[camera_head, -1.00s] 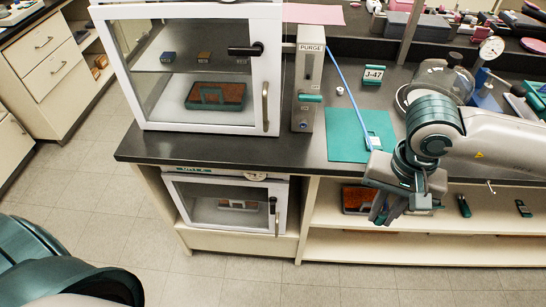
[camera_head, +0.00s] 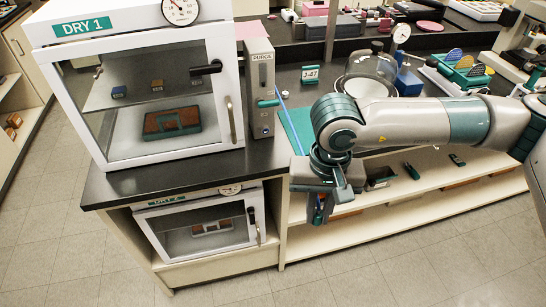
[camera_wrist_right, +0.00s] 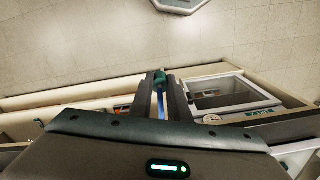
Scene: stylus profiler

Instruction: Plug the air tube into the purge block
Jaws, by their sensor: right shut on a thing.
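The purge block (camera_head: 261,88) is a tall grey panel marked PURGE, standing on the dark bench right of the upper dry cabinet, with a teal lever on its front. The air tube (camera_head: 296,134) is a thin blue line running down across the teal mat toward my right gripper (camera_head: 321,212). That gripper hangs in front of the bench edge, right of and below the block. In the right wrist view, my right gripper (camera_wrist_right: 161,82) is shut on the tube's teal end piece (camera_wrist_right: 160,77), with blue tube (camera_wrist_right: 160,104) behind it. My left gripper is out of view.
The glass-fronted cabinet DRY 1 (camera_head: 148,95) stands left of the block, and DRY 2 (camera_head: 200,225) sits below the bench. A glass dome (camera_head: 371,72) and a J-47 sign (camera_head: 309,72) stand behind my right arm. The floor in front is clear.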

